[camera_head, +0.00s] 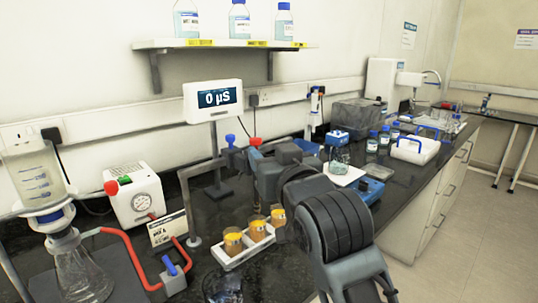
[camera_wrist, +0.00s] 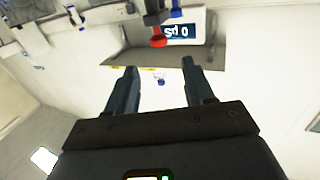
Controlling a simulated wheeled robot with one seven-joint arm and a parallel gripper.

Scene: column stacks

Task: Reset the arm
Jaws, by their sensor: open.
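My arm reaches out over the dark bench in the head view, and its own links hide most of my gripper there. In the wrist view my gripper (camera_wrist: 157,72) is open, with its two dark fingers apart and nothing between them. A red knob (camera_wrist: 158,37) and a blue knob (camera_wrist: 175,10) show near the top of the wrist view. The same red knob (camera_head: 255,142) and blue knob (camera_head: 230,139) appear beside my arm in the head view.
A white rack (camera_head: 243,255) with amber-filled jars stands just left of my arm. A filter flask (camera_head: 80,268), a pump with a gauge (camera_head: 135,196) and red tubing are at the left. The display (camera_head: 213,100) stands behind. Bottles and a white carrier (camera_head: 415,150) are at the right.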

